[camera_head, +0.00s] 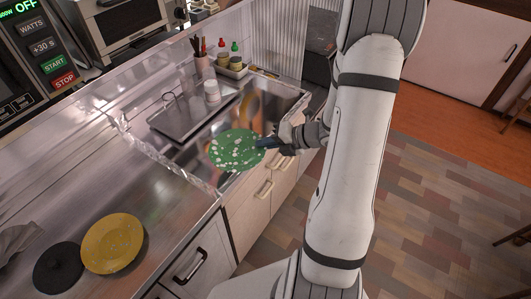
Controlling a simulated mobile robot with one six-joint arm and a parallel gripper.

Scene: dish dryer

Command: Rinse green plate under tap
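The green plate (232,151), covered with white specks, is tilted above the front part of the metal sink (287,92). My gripper (266,143) reaches in from the right, and its dark fingers are shut on the plate's right edge. The plate hides part of the basin below it. I cannot clearly make out a tap; a thin metal loop (168,97) stands behind the plate on a grey tray (185,125). No running water can be made out.
A white cup (212,92) stands on the tray. Bottles with red (222,43) and green caps stand at the back. A yellow plate (112,243) and a black round thing (58,268) lie on the counter at lower left. The counter's middle is clear.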

